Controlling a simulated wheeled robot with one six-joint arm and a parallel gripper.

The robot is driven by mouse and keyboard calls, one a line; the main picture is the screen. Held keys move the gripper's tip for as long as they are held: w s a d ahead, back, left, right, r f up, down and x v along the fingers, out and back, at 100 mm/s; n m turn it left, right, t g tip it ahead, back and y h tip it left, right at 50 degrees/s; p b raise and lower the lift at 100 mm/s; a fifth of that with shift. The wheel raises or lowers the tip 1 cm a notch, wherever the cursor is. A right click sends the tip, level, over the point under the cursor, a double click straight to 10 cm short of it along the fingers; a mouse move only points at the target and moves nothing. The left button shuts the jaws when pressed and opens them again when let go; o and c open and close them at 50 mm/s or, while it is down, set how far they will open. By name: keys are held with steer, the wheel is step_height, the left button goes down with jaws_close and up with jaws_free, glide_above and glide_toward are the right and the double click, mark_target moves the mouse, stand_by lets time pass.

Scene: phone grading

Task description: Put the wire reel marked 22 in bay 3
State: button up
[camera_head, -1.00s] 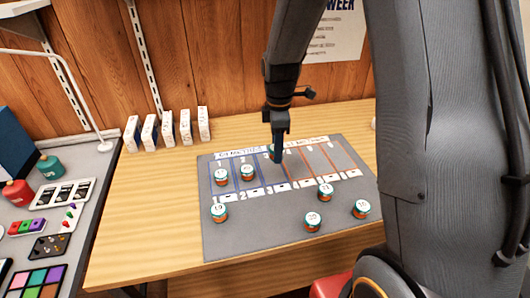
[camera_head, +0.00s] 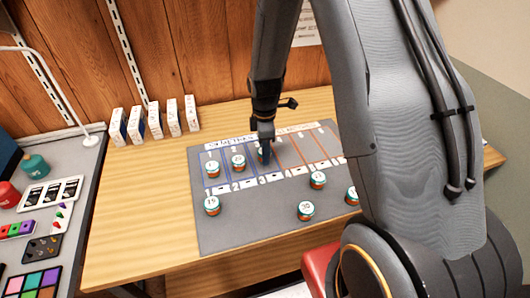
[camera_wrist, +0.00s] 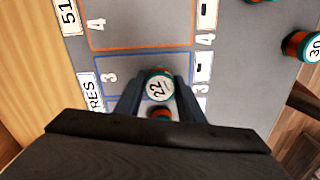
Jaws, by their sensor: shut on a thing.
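The wire reel marked 22 (camera_wrist: 158,88), teal and orange with a white top, is between the fingers of my gripper (camera_wrist: 157,92) in the wrist view. My gripper is shut on it. The reel is over the blue-outlined bay 3 (camera_wrist: 125,68), inside its lines as seen from above. I cannot tell whether its base touches the mat. In the head view my gripper (camera_head: 263,153) reaches down over bay 3 and mostly hides the reel (camera_head: 261,154).
On the grey mat (camera_head: 240,238), reels stand in bay 1 (camera_head: 212,169) and bay 2 (camera_head: 238,163). Loose reels marked 19 (camera_head: 212,206) and 30 (camera_head: 306,211), and others, stand in front of the bays. The orange-lined bays right of bay 3 look empty where visible.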

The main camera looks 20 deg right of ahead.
steer(key=shift+f, duration=0.5)
steer(key=shift+f, duration=0.15)
steer(key=o, duration=1)
step_height(320, 180, up, 12)
steer(key=b, duration=0.3)
steer(key=s+r+m, duration=0.1)
steer(key=s+m, duration=0.9)
steer(key=s, duration=0.1)
steer(key=s+r+m+t, duration=0.1)
steer(key=s+m, duration=0.4)
steer(key=s, duration=0.1)
steer(key=shift+s+r+m, duration=0.15)
steer(key=shift+r+m, duration=0.15)
steer(key=shift+m, duration=0.1)
